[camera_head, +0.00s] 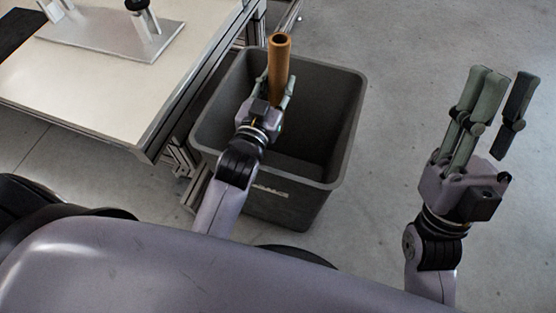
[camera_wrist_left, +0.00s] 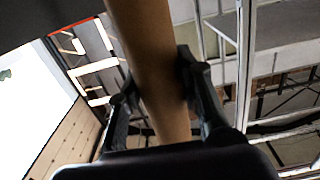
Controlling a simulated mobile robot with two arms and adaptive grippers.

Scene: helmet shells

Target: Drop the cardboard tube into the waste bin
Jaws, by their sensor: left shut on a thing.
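The brown cardboard tube (camera_head: 279,62) stands roughly upright in my left gripper (camera_head: 276,88), with its open end up. My left gripper is shut on it, above the opening of the grey waste bin (camera_head: 338,148). In the left wrist view the tube (camera_wrist_left: 150,60) runs between the two fingers of the left gripper (camera_wrist_left: 160,95). The tube's lower end is hidden behind the gripper in the head view. My right gripper (camera_head: 497,95) is to the right of the bin, fingers up and apart, open and empty.
A pale-topped workbench (camera_head: 85,85) with a metal frame stands left of the bin, close to its rim. A metal plate with a fixture (camera_head: 110,32) lies on it. The grey floor (camera_head: 400,60) right of and behind the bin is clear.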

